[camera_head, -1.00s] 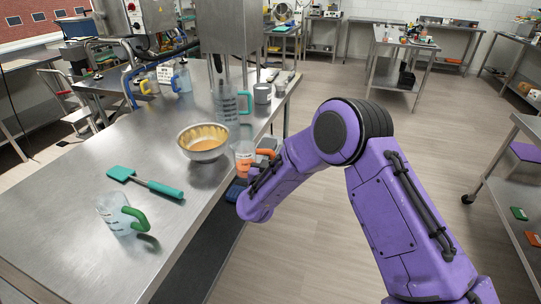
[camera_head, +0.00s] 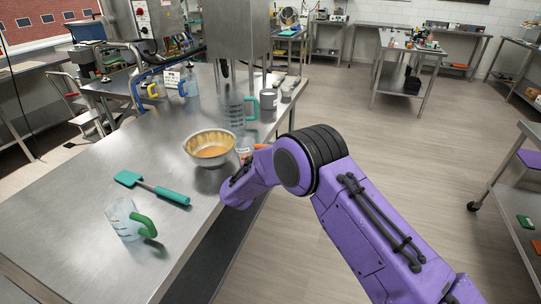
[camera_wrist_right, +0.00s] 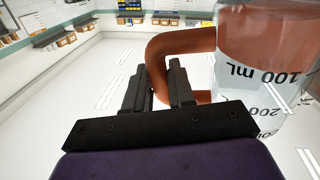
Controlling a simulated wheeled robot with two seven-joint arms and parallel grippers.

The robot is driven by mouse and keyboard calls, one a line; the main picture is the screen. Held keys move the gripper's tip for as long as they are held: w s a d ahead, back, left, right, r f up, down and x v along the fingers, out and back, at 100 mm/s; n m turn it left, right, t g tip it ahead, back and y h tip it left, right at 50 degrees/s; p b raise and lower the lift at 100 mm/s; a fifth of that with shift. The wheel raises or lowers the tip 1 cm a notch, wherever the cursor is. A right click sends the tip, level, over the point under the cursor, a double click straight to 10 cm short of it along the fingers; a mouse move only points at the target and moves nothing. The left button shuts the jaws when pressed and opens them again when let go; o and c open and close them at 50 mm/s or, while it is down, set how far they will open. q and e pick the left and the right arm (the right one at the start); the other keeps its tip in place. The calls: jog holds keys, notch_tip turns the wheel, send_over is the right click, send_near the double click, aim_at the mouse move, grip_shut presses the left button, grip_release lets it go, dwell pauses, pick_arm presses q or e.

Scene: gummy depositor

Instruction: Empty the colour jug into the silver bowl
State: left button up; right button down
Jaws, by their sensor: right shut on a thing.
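The silver bowl (camera_head: 197,160) stands on the steel table and has orange-yellow contents. A clear jug with an orange handle (camera_head: 263,146) is just right of the bowl, largely hidden behind my right arm. In the right wrist view the jug (camera_wrist_right: 268,65) shows volume marks and orange-brown contents. My right gripper (camera_wrist_right: 160,88) is shut on its orange handle (camera_wrist_right: 178,40). In the head view my right gripper is hidden by its own arm. My left gripper is not in view.
A clear jug with a teal handle (camera_head: 234,112) and a grey mug (camera_head: 268,102) stand behind the bowl. A steel machine (camera_head: 238,30) stands over the table's back.

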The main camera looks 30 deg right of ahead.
jog(key=shift+w+a+r+n+p, duration=0.15)
jog(key=shift+r+p, duration=0.3)
jog(key=shift+r, duration=0.25)
jog(key=shift+w+a+r+n+p, duration=0.15)
jog(key=shift+r+p, duration=0.25)
jog(key=shift+r, duration=0.3)
jog(key=shift+d, duration=0.1)
jog(key=shift+n, duration=0.9)
jog(key=shift+w+a+r+p, duration=0.2)
jog(key=shift+a+r+p, duration=0.1)
jog(key=shift+r+p, duration=0.9)
jog(key=shift+w+a+r+p, duration=0.25)
jog(key=shift+r+p, duration=0.5)
jog(key=shift+r, duration=0.9)
jog(key=shift+w+a+r+p, duration=0.15)
jog(key=shift+a+r+p, duration=0.2)
jog(key=shift+r+p, duration=0.85)
jog(key=shift+r, duration=0.1)
jog(key=shift+w+a+r+n+t, duration=0.5)
jog(key=shift+w+a+r+n, duration=0.2)
jog(key=shift+w+a+n, duration=0.25)
